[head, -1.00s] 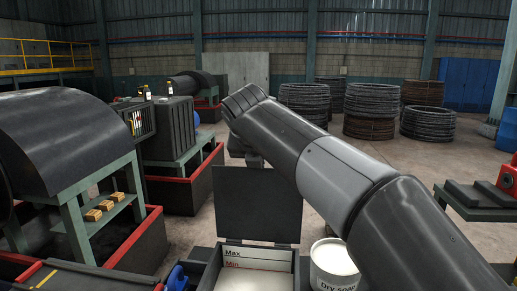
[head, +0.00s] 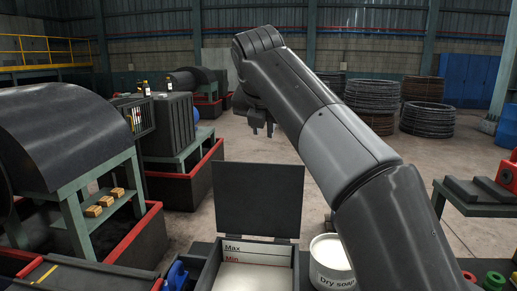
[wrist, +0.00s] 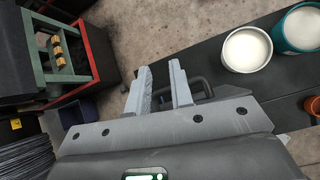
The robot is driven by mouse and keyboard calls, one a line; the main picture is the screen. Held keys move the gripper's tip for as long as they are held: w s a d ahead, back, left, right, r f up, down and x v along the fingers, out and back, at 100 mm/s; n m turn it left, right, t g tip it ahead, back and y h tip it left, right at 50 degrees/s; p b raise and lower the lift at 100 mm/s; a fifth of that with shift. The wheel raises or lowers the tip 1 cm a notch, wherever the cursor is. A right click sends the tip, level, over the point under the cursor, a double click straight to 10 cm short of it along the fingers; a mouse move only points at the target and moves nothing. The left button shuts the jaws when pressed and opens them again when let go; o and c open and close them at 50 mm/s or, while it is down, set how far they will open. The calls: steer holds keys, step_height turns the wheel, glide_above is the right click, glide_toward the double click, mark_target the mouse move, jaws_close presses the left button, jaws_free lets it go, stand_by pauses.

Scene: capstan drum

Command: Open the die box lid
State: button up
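The die box (head: 209,271) stands at the bottom centre of the head view, with Max and Min lines on its inner back wall and pale powder inside. A dark flat lid (head: 258,200) stands upright at its back edge, so the box is open. My gripper (head: 261,130) hangs in the air above and beyond the lid, apart from it in the head view. In the wrist view my gripper (wrist: 159,78) has its two grey fingers spread with nothing between them. A dark handle-like bar (wrist: 201,88) shows behind the right finger; I cannot tell what it belongs to.
A white tub labelled Dry soap (head: 331,262) stands right of the box. A teal pot (wrist: 300,30) shows beside a white one in the wrist view. A black drum (head: 75,135) on a green stand is at left. Bare floor lies behind the lid.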

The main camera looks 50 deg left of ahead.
steer(key=shift+o, duration=1.3)
steer(key=w+d+f+m+g, duration=0.1)
steer(key=w+f+m+g, duration=0.2)
steer(key=w+f+m, duration=0.2)
steer(key=shift+d+f+m+h, duration=0.3)
steer(key=shift+d+f+m, duration=0.05)
steer(key=shift+m, duration=0.75)
steer(key=m+g+y, duration=0.2)
steer(key=m+g, duration=1.8)
steer(key=m, duration=0.4)
glide_toward(260, 172)
steer(key=w+a+f, duration=0.2)
steer(key=w+a, duration=0.1)
steer(key=x, duration=1)
steer(key=shift+s+a+r, duration=0.1)
steer(key=shift+s+a, duration=0.1)
steer(key=shift+s, duration=0.05)
jaws_close()
